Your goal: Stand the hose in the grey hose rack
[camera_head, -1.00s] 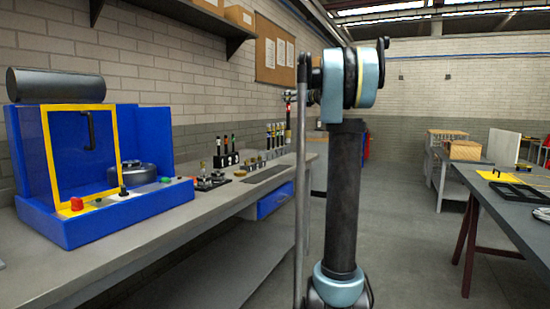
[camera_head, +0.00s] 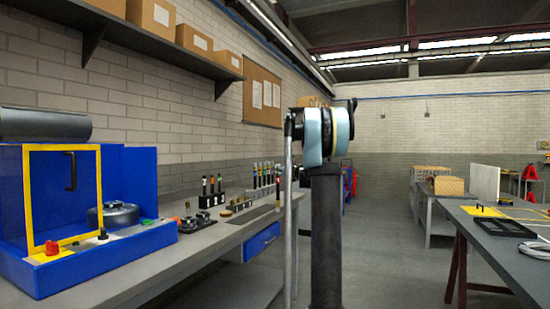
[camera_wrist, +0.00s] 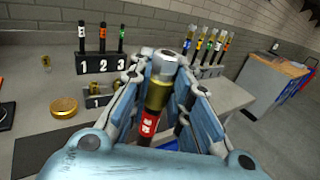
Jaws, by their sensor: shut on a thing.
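My gripper (camera_wrist: 164,72) is shut on a hose (camera_wrist: 153,98) with a pale metal tip, a brass collar and a red label on a dark body. The tip points up, toward the far side of the wrist view. In the head view my arm mostly hides the gripper. A rack at the back of the bench (camera_wrist: 212,72) holds several upright hoses with coloured bands; it also shows in the head view (camera_head: 264,193). Its colour is hard to tell, so I cannot be sure it is the grey hose rack. The held hose is apart from it.
A black block numbered 2 and 3 (camera_wrist: 93,66) holds upright banded hoses. A block marked 1 (camera_wrist: 97,101) and a brass disc (camera_wrist: 64,106) are nearby. A blue machine (camera_head: 130,190) stands on the bench's left. Open floor lies right of the bench.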

